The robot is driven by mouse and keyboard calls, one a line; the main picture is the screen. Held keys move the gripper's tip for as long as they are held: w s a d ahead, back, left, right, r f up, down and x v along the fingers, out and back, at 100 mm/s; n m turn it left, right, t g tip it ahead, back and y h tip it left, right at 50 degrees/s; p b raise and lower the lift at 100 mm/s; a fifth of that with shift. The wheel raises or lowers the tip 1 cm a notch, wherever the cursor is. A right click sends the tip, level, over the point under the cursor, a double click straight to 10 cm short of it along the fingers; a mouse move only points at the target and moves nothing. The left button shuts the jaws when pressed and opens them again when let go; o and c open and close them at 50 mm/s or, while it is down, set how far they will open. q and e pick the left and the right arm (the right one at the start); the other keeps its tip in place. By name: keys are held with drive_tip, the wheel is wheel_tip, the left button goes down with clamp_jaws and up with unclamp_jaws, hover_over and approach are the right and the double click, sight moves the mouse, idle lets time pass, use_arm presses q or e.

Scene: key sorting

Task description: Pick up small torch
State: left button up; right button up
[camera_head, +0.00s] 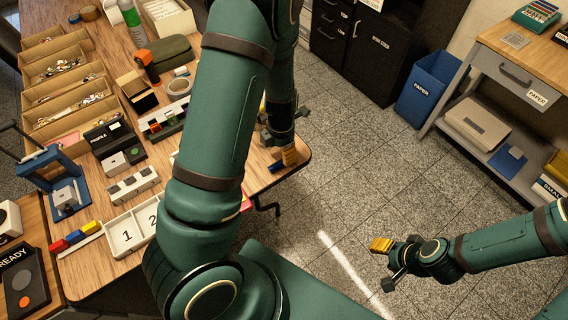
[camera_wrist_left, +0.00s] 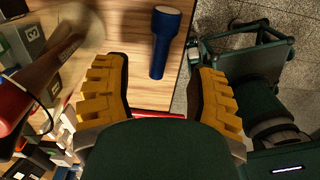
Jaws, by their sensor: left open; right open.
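A small blue torch (camera_wrist_left: 163,42) lies on the wooden table near its edge in the left wrist view, with its wide head toward the top of the picture. In the head view the left gripper (camera_head: 282,142) is over the table's right edge. My right gripper (camera_head: 385,262) is open and empty above the floor.
A blue paper bin (camera_head: 429,88) stands on the floor. The floor (camera_head: 345,190) right of the table is clear.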

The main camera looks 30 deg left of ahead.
sight(280, 162)
use_arm(q)
drive_tip(key=shift+s+f+b, duration=0.15)
drive_tip(key=shift+f+b, duration=0.45)
drive_tip(key=shift+f, duration=1)
drive_tip(key=shift+s+f+b, duration=0.1)
drive_tip(key=shift+f+b, duration=0.45)
drive_tip(key=shift+f, duration=1)
clamp_jaws()
